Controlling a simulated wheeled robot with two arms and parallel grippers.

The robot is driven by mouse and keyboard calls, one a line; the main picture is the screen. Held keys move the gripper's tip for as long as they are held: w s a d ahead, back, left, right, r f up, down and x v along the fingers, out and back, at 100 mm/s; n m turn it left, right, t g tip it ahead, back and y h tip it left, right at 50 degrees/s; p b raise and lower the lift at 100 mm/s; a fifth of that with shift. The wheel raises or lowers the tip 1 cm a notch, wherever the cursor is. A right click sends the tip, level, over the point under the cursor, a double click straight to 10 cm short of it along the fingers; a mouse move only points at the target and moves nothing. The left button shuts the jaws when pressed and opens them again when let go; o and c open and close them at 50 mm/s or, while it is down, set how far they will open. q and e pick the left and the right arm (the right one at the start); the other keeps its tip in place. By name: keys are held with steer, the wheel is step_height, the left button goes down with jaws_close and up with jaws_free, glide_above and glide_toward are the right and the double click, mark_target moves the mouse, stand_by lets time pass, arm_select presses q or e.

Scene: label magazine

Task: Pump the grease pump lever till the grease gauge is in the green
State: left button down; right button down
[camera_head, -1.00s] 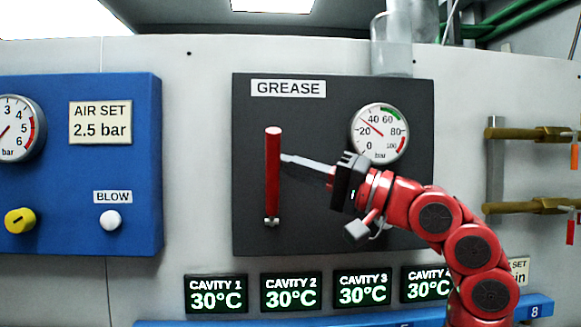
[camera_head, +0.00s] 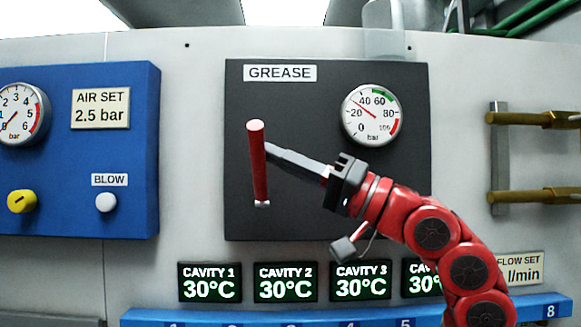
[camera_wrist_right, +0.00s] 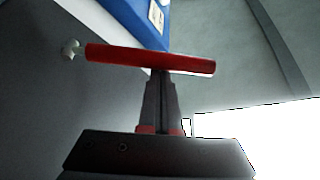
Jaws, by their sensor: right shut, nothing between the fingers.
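The red grease pump lever (camera_head: 258,165) stands on the dark GREASE panel (camera_head: 300,210), its top end tipped slightly left of its foot. The round grease gauge (camera_head: 371,115) sits at the panel's upper right. Its needle points between 20 and 40, below the green band near 60 to 80. My right gripper (camera_head: 272,148) is shut and empty, its fingertips at the lever's right side in the head view. In the wrist view the lever (camera_wrist_right: 150,59) crosses right at the tips of the shut fingers (camera_wrist_right: 160,75); contact is not certain. My left gripper is out of view.
A blue panel (camera_head: 80,160) with an air gauge, yellow knob (camera_head: 21,201) and white BLOW button (camera_head: 106,202) is to the left. Cavity displays (camera_head: 285,283) sit below. Brass valves (camera_head: 535,118) with a pipe are at right. The wall between the panels is bare.

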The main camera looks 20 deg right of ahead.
steer(key=f+n, duration=0.1)
steer(key=s+n+g+y, duration=0.1)
steer(key=n, duration=0.1)
steer(key=shift+s+a+f+y, duration=0.1)
steer(key=shift+a+f+y, duration=0.15)
steer(key=shift+f+y, duration=0.1)
steer(key=shift+s+f+n+g+y+b, duration=0.3)
steer(key=shift+n+g+b, duration=0.2)
steer(key=shift+n, duration=0.2)
steer(key=shift+s+a+f+b, duration=0.1)
steer(key=shift+s+f+b, duration=0.15)
steer(key=shift+f, duration=0.35)
steer(key=shift+s+a+f+b, duration=0.1)
steer(key=shift+s+f+b, duration=0.05)
steer(key=shift+f+b, duration=0.35)
steer(key=shift+s+a+f+b, duration=0.1)
steer(key=shift+s+f+b, duration=0.1)
steer(key=shift+f, duration=0.45)
